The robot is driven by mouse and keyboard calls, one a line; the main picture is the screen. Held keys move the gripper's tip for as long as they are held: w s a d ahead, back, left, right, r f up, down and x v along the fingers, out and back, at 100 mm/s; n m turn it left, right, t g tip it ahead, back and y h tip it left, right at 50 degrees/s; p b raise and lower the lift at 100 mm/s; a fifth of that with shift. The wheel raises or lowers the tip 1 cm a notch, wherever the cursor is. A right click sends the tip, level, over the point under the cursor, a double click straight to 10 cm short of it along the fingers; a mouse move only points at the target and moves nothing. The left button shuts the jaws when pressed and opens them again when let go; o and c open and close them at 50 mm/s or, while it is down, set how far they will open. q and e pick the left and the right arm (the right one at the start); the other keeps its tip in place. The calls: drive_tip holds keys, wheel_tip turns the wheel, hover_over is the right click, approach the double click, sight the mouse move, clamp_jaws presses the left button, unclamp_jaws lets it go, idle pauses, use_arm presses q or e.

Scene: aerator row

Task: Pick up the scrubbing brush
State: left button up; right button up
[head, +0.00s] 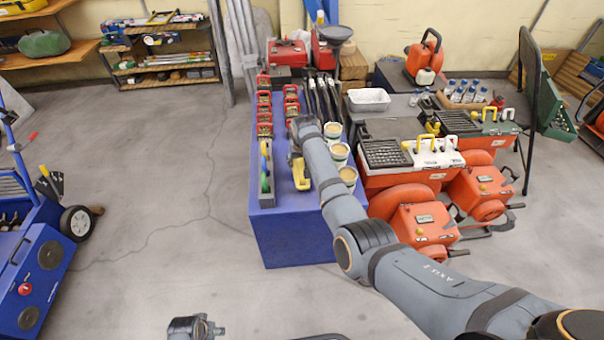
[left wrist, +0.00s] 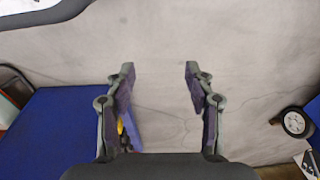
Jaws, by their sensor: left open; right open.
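A yellow piece (head: 302,181), which may be the scrubbing brush, lies near the front of the blue table (head: 292,235) in the head view; its shape is too small to be sure. My right gripper (head: 296,158) is just behind and above it, pointing down, jaws open. Whether they touch I cannot tell. My right forearm hides part of the table beside it. My left gripper (left wrist: 159,72) is open and empty over bare floor in the left wrist view. Part of my left arm shows at the bottom of the head view.
A grey holder with yellow and green parts (head: 265,182) stands to the left. Red-handled items (head: 264,105) stand in rows behind. Tubs (head: 348,174) are right of my forearm. Orange machines (head: 420,224) stand beside the table; a blue cart (head: 35,270) is far left. Floor between is clear.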

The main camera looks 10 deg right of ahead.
drive_tip(key=b+x, duration=0.2)
drive_tip(key=b, duration=0.1)
drive_tip(key=shift+w+f, duration=0.15)
drive_tip(key=shift+f, duration=0.1)
use_arm(q)
drive_tip(key=w+d+r, duration=0.2)
drive_tip(key=d+r, duration=0.1)
drive_tip(key=r, duration=0.7)
drive_tip(key=shift+d+r, duration=0.15)
drive_tip(key=shift+r, duration=0.15)
use_arm(e)
clamp_jaws()
